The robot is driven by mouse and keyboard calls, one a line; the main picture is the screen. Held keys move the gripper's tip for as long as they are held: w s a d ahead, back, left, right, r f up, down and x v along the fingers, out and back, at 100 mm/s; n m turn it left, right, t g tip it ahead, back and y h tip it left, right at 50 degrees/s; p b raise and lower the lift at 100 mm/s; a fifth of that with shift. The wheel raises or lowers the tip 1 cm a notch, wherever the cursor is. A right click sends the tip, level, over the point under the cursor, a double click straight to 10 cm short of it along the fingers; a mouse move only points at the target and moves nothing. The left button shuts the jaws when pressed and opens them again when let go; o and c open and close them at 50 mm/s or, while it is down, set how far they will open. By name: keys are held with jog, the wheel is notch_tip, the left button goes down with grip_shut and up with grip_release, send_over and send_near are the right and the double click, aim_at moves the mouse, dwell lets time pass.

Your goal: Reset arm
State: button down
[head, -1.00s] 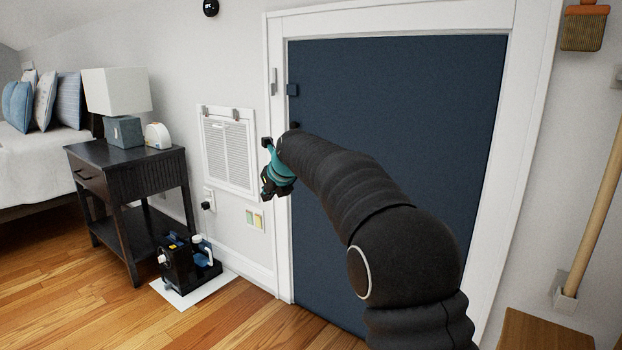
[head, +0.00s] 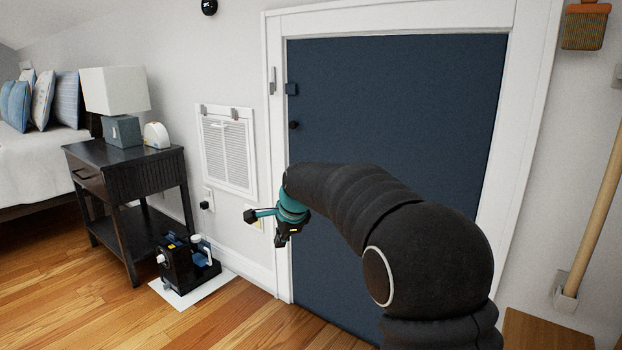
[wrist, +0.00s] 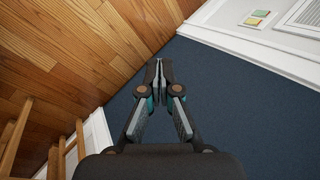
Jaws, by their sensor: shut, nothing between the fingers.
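My gripper (head: 249,215) is in the middle of the head view, in front of the wall at the left edge of the dark blue door (head: 400,110). Its teal and black fingers point left. In the wrist view my gripper (wrist: 158,66) has its two fingertips together, with nothing seen between them. The blue door panel (wrist: 215,100) lies behind the fingers in that view. My black arm reaches from the lower right and covers part of the door.
A dark nightstand (head: 125,160) with a white lamp (head: 115,90) stands left. A black device (head: 183,265) sits on a white sheet on the wood floor (head: 120,320). A white vent (head: 228,150) is on the wall. A wooden pole (head: 600,210) stands right.

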jog(key=s+d+n+h, duration=0.1)
jog(key=s+d+n, duration=0.3)
jog(key=s, duration=0.9)
jog(key=s+d+n+h, duration=0.1)
jog(key=s+d+n, duration=0.4)
jog(key=s+d, duration=0.6)
jog(key=s+d+n+h, duration=0.1)
jog(key=s+d+n, duration=0.3)
jog(key=s, duration=1.2)
jog(key=shift+s+d+f+n+t, duration=0.2)
jog(key=shift+s+d+n+t, duration=0.15)
jog(key=shift+d, duration=1.85)
